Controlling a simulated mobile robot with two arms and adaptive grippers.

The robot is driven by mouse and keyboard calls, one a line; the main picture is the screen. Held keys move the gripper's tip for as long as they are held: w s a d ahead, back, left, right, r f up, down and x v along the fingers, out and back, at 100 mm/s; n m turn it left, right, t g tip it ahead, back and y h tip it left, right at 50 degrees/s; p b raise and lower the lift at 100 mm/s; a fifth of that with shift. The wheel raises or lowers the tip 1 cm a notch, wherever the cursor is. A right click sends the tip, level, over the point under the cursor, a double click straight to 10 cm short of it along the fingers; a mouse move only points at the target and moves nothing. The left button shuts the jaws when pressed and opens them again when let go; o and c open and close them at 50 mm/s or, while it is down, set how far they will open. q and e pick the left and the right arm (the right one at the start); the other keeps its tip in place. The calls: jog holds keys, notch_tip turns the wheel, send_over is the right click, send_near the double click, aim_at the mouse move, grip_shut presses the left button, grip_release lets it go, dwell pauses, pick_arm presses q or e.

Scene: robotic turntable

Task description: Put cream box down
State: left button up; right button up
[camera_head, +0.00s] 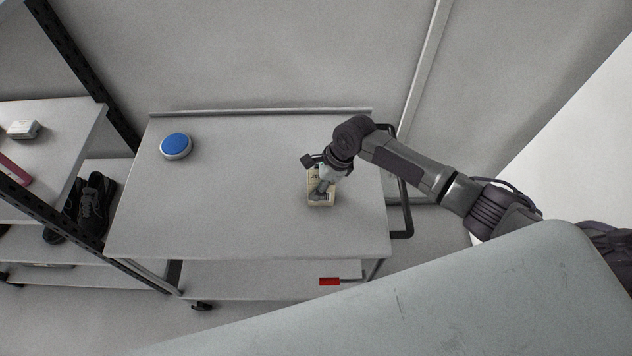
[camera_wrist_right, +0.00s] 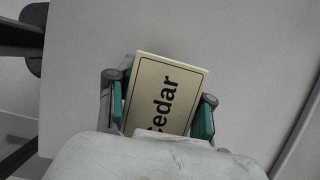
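The cream box (camera_head: 320,200) is at the right part of the grey cart top (camera_head: 240,215), under my right gripper (camera_head: 324,184). My left gripper is not in view.
Shelves at the left hold a small white box (camera_head: 23,129) and black shoes (camera_head: 92,205). A red item (camera_head: 329,281) is on the lower shelf. The middle of the cart top is clear.

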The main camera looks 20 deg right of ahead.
jog(key=o, duration=0.5)
jog(key=shift+c, duration=0.2)
jog(key=b+v, duration=0.1)
jog(key=v, duration=1.1)
jog(key=shift+r+b, duration=0.15)
jog(key=shift+b, duration=0.15)
